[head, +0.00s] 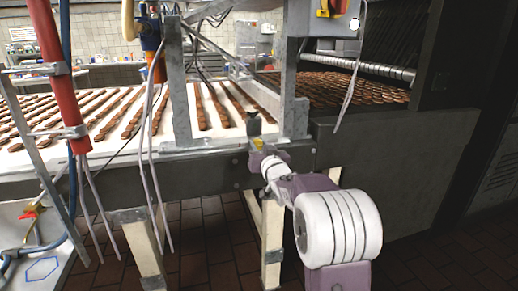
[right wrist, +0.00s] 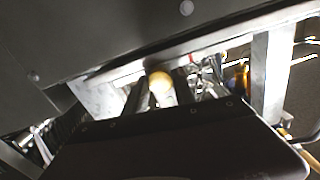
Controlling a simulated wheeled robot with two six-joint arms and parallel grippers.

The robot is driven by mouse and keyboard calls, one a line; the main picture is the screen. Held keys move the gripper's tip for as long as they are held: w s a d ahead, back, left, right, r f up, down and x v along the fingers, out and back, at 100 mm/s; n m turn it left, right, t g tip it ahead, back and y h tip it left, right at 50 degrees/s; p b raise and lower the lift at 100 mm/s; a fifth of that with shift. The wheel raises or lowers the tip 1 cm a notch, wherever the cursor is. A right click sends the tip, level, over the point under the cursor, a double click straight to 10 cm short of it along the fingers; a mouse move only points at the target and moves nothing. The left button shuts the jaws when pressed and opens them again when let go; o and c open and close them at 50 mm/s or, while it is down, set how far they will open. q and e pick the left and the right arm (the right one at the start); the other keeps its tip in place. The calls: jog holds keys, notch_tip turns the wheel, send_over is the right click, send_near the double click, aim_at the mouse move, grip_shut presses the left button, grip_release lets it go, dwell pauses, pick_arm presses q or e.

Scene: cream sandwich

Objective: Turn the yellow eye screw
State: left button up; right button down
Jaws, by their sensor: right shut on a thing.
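The yellow eye screw (head: 258,143) is small in the head view, at the conveyor's near edge by the foot of a metal post. In the right wrist view its rounded pale yellow end (right wrist: 161,84) shows between my dark fingers. My right gripper (head: 257,151) is at the screw and shut on it. The gripper's dark body hides the lower part of the screw in the wrist view, and its turn angle cannot be told. My left gripper is in neither view.
A white conveyor belt (head: 105,125) carries rows of brown biscuits. A grey metal post (head: 180,85) and thin hanging cables stand left of the gripper. A dark machine housing (head: 395,165) is at right. Tiled floor (head: 205,250) shows below.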

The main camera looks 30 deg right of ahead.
jog(key=n+b, duration=0.2)
jog(key=n, duration=0.2)
jog(key=shift+f, duration=0.2)
jog(key=n+b, duration=0.3)
jog(key=n, duration=0.1)
jog(key=shift+n, duration=0.3)
jog(key=n+b, duration=0.2)
jog(key=n, duration=0.2)
jog(key=shift+b, duration=0.3)
jog(key=shift+r+n+b, duration=0.1)
jog(key=shift+n+b, duration=0.65)
jog(key=shift+n, duration=1.45)
jog(key=c, duration=1)
grip_release()
jog(key=shift+s+r, duration=0.1)
